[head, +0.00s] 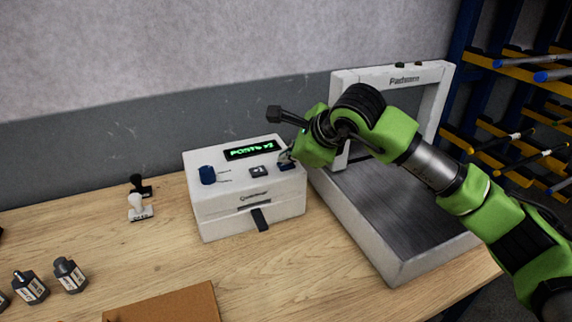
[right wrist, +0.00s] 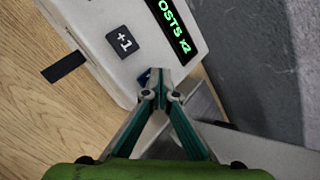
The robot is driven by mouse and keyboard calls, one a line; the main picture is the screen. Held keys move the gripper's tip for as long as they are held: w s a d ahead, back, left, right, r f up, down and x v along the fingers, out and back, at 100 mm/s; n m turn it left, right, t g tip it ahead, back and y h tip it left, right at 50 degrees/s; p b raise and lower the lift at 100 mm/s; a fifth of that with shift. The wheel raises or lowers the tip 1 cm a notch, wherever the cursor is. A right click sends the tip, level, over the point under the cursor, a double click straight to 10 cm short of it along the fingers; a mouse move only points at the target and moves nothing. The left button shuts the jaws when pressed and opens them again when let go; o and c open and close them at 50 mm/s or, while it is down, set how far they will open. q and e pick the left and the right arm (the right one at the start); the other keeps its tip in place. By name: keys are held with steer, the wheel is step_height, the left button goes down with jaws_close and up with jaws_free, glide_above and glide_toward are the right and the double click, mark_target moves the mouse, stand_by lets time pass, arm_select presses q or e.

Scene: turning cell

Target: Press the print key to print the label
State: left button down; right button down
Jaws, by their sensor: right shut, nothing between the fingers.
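The white label printer (head: 222,204) stands on the bench with its green-lit display (head: 250,149) reading "POSTS x2"; the display also shows in the right wrist view (right wrist: 172,22). On its top are a blue knob (head: 207,175), a dark "+1" key (head: 258,171) and a blue key (head: 288,168) at the right end. My right gripper (head: 286,156) is shut and empty, its tips at the blue key. In the right wrist view, the fingertips (right wrist: 160,75) partly hide the blue key (right wrist: 143,77); I cannot tell whether they touch it. Its marking is not readable. My left gripper is not in view.
A white frame machine (head: 350,225) with a grey bed stands right of the printer, under my right arm. A blue rack (head: 500,110) stands right.

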mark_target(287, 166)
steer(key=shift+f, duration=0.2)
steer(key=shift+r, duration=0.1)
stand_by(0.4)
steer(key=shift+r, duration=0.8)
steer(key=shift+r+p, duration=1.05)
steer(key=shift+r, duration=1.45)
